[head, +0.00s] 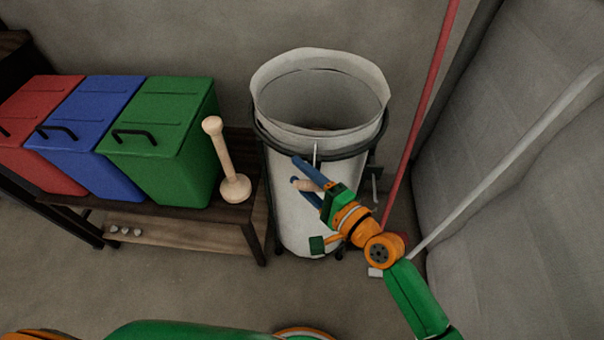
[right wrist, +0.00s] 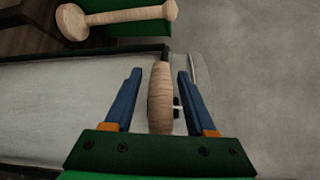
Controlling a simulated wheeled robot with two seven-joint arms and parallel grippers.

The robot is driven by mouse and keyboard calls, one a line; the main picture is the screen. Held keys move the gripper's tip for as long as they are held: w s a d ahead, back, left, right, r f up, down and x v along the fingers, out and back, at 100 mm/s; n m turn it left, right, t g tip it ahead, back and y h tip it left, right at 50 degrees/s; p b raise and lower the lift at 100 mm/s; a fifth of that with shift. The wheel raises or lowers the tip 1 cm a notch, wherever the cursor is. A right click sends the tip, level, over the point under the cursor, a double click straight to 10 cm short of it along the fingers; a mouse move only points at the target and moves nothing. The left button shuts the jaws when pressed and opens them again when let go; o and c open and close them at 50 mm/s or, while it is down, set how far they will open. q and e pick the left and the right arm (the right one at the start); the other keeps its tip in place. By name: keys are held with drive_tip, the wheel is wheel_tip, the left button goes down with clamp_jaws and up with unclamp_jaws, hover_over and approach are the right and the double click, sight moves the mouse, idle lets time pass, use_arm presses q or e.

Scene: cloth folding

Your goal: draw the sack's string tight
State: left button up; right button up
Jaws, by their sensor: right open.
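The pale sack (head: 283,200) hangs upright in a dark round hoop, its mouth wide open at the top. A short white cord (head: 315,152) hangs at the front of the hoop. A wooden handle (head: 307,185) is just below it, partly hidden by my right gripper. My right gripper (head: 295,171) is open in front of the sack, its blue fingers on either side of the handle. In the right wrist view the handle (right wrist: 160,100) lies between the open fingers (right wrist: 159,75), with gaps on both sides. My left gripper is out of view.
Red (head: 45,125), blue (head: 92,135) and green (head: 160,140) bins stand on a wooden bench (head: 180,232) at left, with a wooden plunger-like object (head: 235,185) beside them. A red pole (head: 420,105) and a white pole (head: 500,165) lean at right. Floor in front is clear.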

clamp_jaws()
drive_tip(key=shift+r, duration=0.15)
idle(1.2)
